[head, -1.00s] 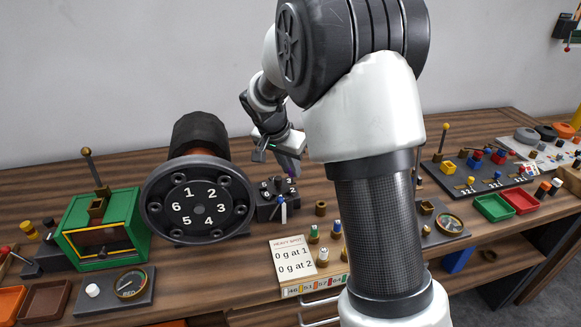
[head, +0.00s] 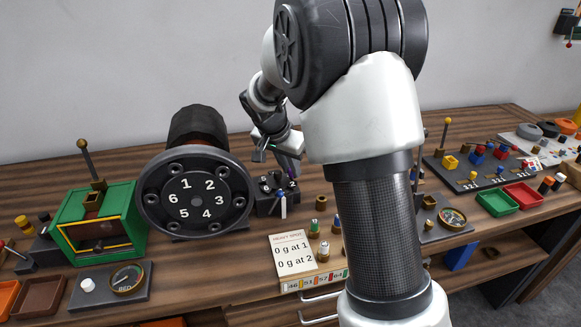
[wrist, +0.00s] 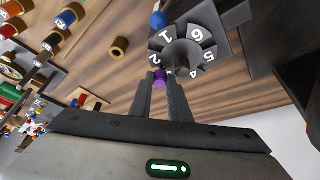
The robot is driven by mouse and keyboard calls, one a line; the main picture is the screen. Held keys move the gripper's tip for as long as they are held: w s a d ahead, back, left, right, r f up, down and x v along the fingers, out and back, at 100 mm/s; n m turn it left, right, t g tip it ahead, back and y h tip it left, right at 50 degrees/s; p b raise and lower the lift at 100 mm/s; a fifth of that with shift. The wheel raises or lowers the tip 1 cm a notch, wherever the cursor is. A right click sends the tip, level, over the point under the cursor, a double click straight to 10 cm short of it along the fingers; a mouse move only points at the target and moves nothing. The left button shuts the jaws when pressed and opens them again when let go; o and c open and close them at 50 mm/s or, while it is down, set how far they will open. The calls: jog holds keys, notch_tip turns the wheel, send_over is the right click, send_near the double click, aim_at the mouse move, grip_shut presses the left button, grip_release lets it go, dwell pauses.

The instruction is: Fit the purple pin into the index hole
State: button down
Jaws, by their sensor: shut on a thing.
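My gripper (wrist: 161,78) is shut on the purple pin (wrist: 160,75), whose end shows between the fingertips in the wrist view. The fingertips are at the near edge of a grey numbered dial (wrist: 183,47). The dial sits on a small dark block (head: 270,205) right of the big drum. In the head view my gripper (head: 287,170) comes down at the back of this block, and only a little purple shows. The index hole cannot be made out, and I cannot tell whether the pin touches the dial.
A blue-tipped white lever (head: 283,205) stands at the block's front. The big drum with a numbered face (head: 197,200) is close on the left. A brass ring (head: 321,202), a peg rack and a note card (head: 293,256) lie to the right and front. My arm hides the middle right.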

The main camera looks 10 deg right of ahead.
jog(key=shift+f+b, duration=0.35)
jog(key=c, duration=1.6)
grip_release()
jog(key=p+v, duration=0.1)
jog(key=v, duration=1.6)
jog(key=shift+r+p, duration=0.3)
jog(key=shift+p, duration=0.05)
